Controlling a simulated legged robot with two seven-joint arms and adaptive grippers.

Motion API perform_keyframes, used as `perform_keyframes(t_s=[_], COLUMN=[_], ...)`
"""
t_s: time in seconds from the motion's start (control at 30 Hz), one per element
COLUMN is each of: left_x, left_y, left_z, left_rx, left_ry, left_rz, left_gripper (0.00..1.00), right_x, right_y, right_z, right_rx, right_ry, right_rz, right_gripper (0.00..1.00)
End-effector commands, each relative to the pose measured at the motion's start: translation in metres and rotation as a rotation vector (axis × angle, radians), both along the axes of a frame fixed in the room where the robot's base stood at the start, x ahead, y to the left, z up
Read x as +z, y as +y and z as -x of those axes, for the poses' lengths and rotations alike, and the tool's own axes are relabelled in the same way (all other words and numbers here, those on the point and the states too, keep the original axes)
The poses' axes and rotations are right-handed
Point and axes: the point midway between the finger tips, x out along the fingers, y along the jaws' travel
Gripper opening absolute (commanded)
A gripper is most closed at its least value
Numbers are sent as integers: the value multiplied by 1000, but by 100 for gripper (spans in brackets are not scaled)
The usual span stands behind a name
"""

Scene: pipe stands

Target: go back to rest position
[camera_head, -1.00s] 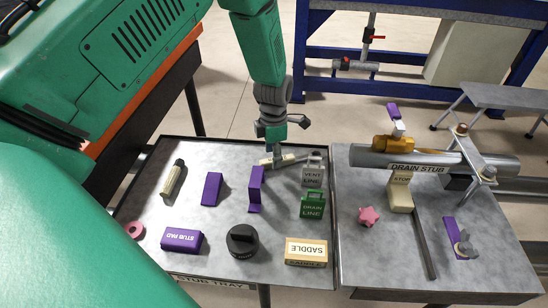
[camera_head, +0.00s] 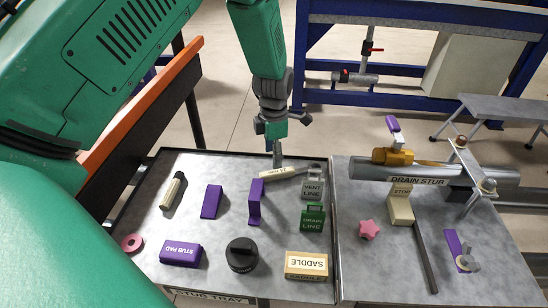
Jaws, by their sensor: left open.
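My left gripper (camera_head: 277,158) hangs from the green arm at the top centre, over the far edge of the stub tray (camera_head: 140,255). Its fingers point down and it is open, holding nothing I can see. A pale bar-shaped tool (camera_head: 290,172) lies on the tray just below the fingertips. I cannot tell whether the tips touch it. My right gripper is not in view. Large green parts of my own body fill the left side.
The tray holds a purple stub pad (camera_head: 181,253), a black knob (camera_head: 242,254), a saddle block (camera_head: 306,264), a green drain line tag (camera_head: 313,218) and a grey vent line tag (camera_head: 313,189). The drain stub pipe (camera_head: 437,173) lies right. A blue-framed bench (camera_head: 400,97) stands behind.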

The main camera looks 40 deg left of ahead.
Motion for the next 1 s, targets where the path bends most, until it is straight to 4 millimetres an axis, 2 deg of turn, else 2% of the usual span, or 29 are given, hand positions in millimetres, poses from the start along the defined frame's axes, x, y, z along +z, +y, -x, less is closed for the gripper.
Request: perform_keyframes(t_s=[0.17,0.73,0.87,1.0], left_x=[6,7,20,48], left_y=[0,0,0,0], left_z=[0,0,0,0], left_rx=[1,0,0,0], left_ry=[-1,0,0,-1], left_rz=[1,0,0,1], left_gripper=[51,51,51,51], right_x=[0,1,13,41], right_y=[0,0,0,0], right_z=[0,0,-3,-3], right_rx=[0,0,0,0], right_ry=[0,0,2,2], right_rz=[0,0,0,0], right_gripper=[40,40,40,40])
